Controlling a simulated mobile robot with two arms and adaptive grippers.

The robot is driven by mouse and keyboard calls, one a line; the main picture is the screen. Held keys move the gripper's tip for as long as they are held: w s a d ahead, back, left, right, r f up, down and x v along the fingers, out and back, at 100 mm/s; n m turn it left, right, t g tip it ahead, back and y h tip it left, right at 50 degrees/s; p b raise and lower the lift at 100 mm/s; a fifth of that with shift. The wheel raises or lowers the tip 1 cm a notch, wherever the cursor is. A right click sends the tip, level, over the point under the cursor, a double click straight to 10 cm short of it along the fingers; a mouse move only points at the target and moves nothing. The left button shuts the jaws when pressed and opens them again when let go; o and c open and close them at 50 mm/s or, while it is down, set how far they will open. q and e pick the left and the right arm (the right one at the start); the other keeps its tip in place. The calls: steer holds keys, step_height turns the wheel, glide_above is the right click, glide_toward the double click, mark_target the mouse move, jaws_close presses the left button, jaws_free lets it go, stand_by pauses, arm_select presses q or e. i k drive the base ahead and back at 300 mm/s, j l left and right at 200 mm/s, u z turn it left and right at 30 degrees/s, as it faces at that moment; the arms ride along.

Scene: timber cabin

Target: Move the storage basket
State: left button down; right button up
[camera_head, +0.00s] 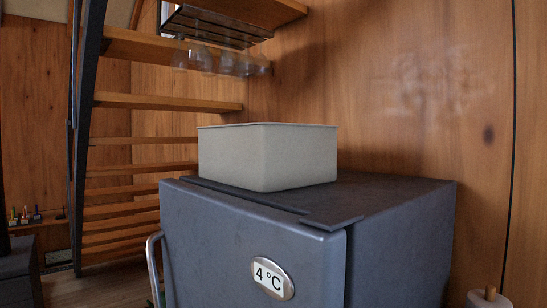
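The storage basket (268,158) is a light grey, rectangular box with a thin rim. It stands upright on top of a dark blue-grey fridge (400,200), towards the left part of the top. One corner of the basket faces me, and its inside is hidden from this low angle. Neither of my grippers is in view.
The fridge has a "4 °C" badge (272,278) and a metal handle (154,268) at its left. A timber wall (400,90) rises behind. Wooden stairs (165,101) and hanging glasses (222,62) are behind left. The fridge top is clear right of the basket.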

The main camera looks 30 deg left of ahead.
mark_target(264, 157)
steer(key=i+j+z, duration=0.15)
steer(key=j+z, duration=0.35)
steer(key=j, duration=0.15)
steer(key=j+z, duration=0.5)
steer(key=j, duration=0.2)
